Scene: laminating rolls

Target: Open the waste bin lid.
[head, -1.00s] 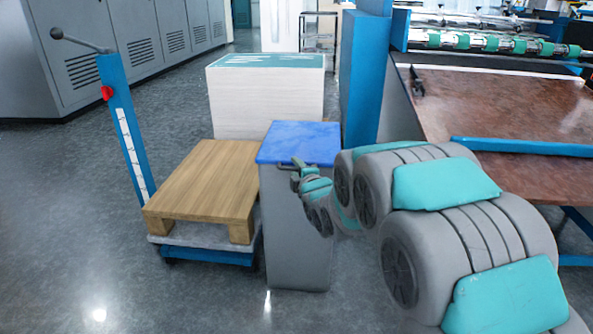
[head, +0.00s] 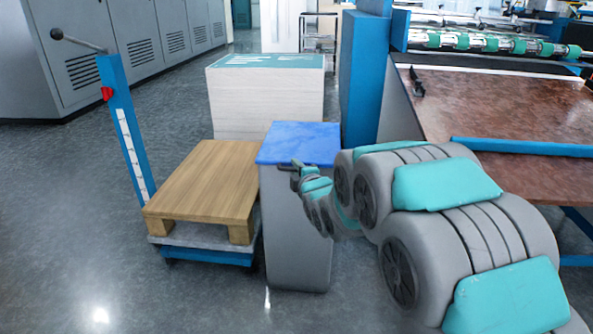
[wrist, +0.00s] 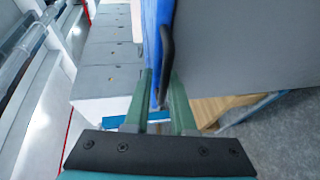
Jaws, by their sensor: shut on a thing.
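The grey waste bin (head: 297,240) stands upright on the floor. Its blue lid (head: 300,138) lies flat on top, closed. My gripper (head: 297,168) is at the lid's front edge. In the wrist view the blue lid (wrist: 152,30) appears edge-on beside the bin's grey wall (wrist: 240,45). A dark bar handle (wrist: 167,50) on the lid runs down between the green fingers of my gripper (wrist: 163,108), which are shut on it. In the head view my gripper mostly hides the handle.
A wooden pallet (head: 205,180) on a blue lift cart stands close left of the bin. A tall paper stack (head: 265,105) is behind it. A blue machine post (head: 365,80) and brown table (head: 510,105) are behind and right. Floor at the front left is clear.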

